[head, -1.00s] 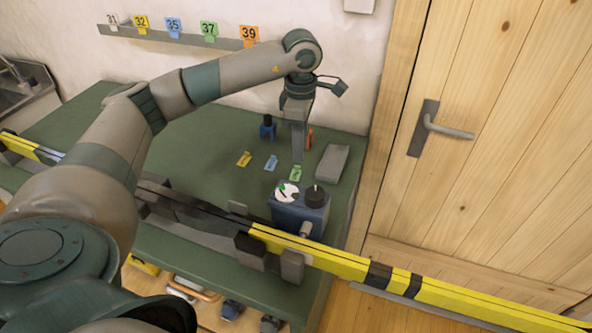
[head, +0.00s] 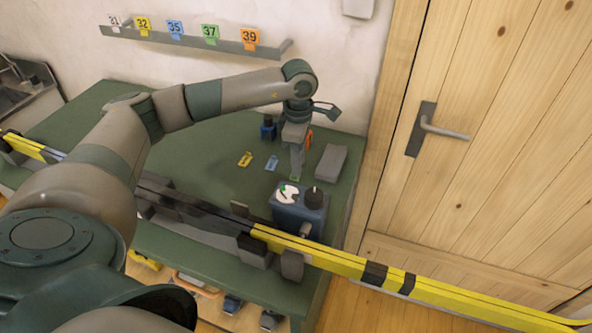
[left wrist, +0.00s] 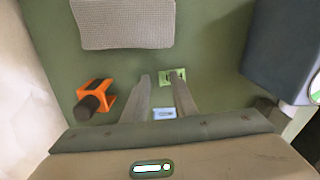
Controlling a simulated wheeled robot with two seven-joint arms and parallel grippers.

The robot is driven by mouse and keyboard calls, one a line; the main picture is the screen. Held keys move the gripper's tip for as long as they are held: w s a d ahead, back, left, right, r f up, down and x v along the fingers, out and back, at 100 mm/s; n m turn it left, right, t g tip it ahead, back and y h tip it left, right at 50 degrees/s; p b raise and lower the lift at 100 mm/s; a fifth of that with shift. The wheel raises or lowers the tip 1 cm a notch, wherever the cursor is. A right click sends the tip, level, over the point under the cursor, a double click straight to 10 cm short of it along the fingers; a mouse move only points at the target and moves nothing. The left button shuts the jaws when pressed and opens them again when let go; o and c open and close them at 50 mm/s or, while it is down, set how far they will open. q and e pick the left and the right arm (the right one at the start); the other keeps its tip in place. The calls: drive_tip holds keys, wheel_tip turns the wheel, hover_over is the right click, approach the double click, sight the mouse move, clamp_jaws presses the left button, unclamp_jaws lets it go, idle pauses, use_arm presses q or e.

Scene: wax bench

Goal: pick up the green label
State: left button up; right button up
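The green label (head: 294,179) lies on the green bench, just behind the blue wax machine, and is mostly hidden by my left gripper (head: 297,173) in the head view. In the left wrist view the green label (left wrist: 168,73) is at the fingertips, and the right-hand finger overlaps part of it. My left gripper (left wrist: 160,78) is open, pointing down, with a gap between its fingers. I cannot tell whether the fingers touch the label or bench. My right gripper is not in view.
Yellow (head: 245,159) and blue (head: 272,163) labels lie left of the gripper. A grey block (head: 331,162), an orange item (head: 309,139) and a dark blue bottle (head: 268,127) stand nearby. The blue machine (head: 297,211) and yellow-black ski (head: 330,262) are in front. Numbered tags hang on a wall rail (head: 190,40).

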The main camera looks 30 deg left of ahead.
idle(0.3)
use_arm(q)
clamp_jaws()
drive_tip(key=shift+r, duration=0.15)
drive_tip(key=shift+r+b, duration=0.25)
drive_tip(key=shift+b, duration=0.05)
wheel_tip(320, 180, up, 9)
drive_tip(key=b, duration=0.3)
drive_tip(key=shift+r, duration=0.25)
